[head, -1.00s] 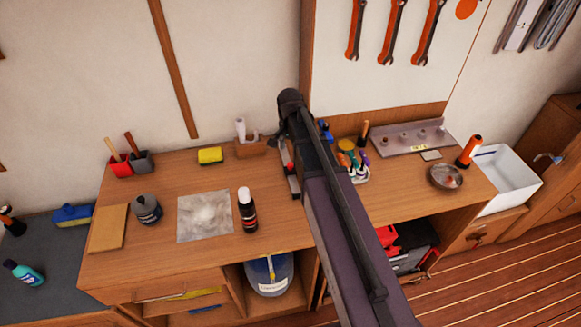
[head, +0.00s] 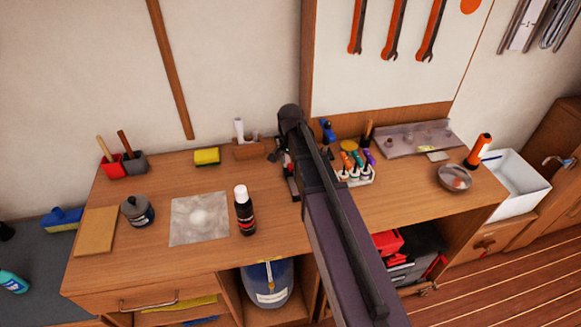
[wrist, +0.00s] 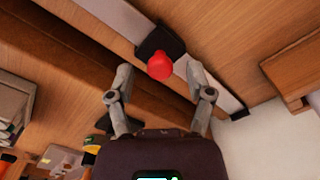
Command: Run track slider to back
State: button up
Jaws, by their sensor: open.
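The track slider, a black block with a red knob (wrist: 160,66), sits on a pale metal track (wrist: 125,22) in the wrist view. My gripper (wrist: 161,78) is open, with one finger on each side of the red knob. I cannot tell whether either finger touches it.
A wooden holder (head: 249,150) stands behind, near the wall. A white rack of coloured tools (head: 354,177) stands close on the right of my arm.

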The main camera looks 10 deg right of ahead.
jog(key=shift+f, duration=0.15)
grip_shut()
jog(key=shift+w, duration=0.1)
jog(key=w, duration=1.6)
jog(key=shift+w, duration=0.1)
grip_release()
